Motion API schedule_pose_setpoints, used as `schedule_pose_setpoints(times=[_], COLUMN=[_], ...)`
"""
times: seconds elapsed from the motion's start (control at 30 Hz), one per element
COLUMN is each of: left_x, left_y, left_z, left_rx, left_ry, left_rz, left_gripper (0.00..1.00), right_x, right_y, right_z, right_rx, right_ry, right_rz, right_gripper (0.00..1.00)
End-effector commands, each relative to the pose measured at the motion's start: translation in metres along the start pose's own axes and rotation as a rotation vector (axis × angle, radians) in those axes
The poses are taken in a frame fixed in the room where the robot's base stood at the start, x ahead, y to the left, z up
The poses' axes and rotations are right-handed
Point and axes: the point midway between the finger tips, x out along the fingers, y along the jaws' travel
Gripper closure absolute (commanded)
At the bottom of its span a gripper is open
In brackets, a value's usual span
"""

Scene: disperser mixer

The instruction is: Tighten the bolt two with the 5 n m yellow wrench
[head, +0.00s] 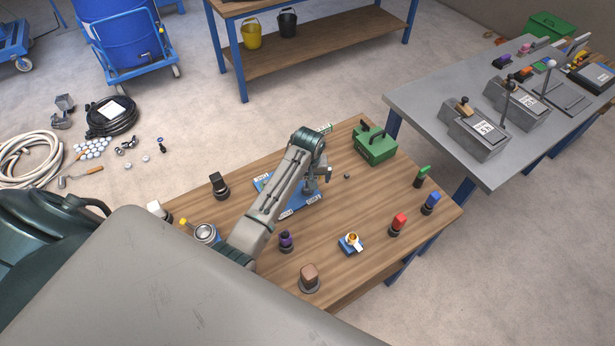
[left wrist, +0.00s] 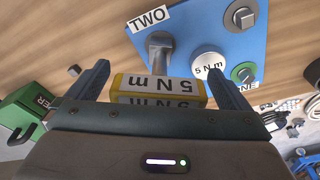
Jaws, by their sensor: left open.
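In the left wrist view, the yellow wrench handle (left wrist: 160,88), marked 5 N m, lies crosswise between the fingers of my left gripper (left wrist: 170,85). The gripper is open, with a gap at each side of the handle. A grey head with a short shaft (left wrist: 160,45) stands beside the TWO label (left wrist: 148,18) on the blue plate (left wrist: 195,25) and runs toward the handle. I cannot tell where wrench ends and bolt two begins. In the head view, my left gripper (head: 318,176) is over the blue plate (head: 305,203); the arm hides the wrench. My right gripper is not in view.
On the plate are a white 5 N m disc (left wrist: 206,65), a green ring (left wrist: 244,72) near ONE and another grey bolt (left wrist: 243,18). The wooden table (head: 345,285) also bears a green toolbox (head: 376,148), a red-topped item (head: 398,222) and a purple-topped item (head: 286,240).

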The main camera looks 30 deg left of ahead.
Motion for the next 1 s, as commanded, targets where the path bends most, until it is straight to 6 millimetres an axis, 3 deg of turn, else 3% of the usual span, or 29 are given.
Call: schedule_pose_setpoints(times=[0.2, 0.47, 0.5, 0.77, 0.8, 0.9, 1.0], left_x=[0.015, 0.017, 0.016, 0.016, 0.016, 0.016, 0.016], left_y=[0.0, 0.0, 0.0, 0.0, 0.0, 0.0, 0.0], left_z=[0.0, 0.0, 0.0, 0.0, 0.0, 0.0, 0.0], left_rx=[0.0, 0.0, 0.0, 0.0, 0.0, 0.0, 0.017], left_ry=[0.0, 0.001, 0.001, 0.001, 0.001, 0.001, 0.0], left_rz=[0.0, 0.001, 0.001, 0.001, 0.001, 0.001, 0.003], left_gripper=[0.0, 0.0, 0.02, 0.52, 0.32, 0.51, 0.51], right_x=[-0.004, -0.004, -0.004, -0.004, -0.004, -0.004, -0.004], right_y=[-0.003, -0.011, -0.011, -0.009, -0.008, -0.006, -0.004], right_z=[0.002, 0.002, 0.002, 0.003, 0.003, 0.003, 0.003], right_rx=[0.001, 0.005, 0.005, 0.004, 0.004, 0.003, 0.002], right_ry=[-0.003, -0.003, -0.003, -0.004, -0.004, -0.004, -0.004], right_rz=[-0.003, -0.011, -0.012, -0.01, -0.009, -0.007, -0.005], right_gripper=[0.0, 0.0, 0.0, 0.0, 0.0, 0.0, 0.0])
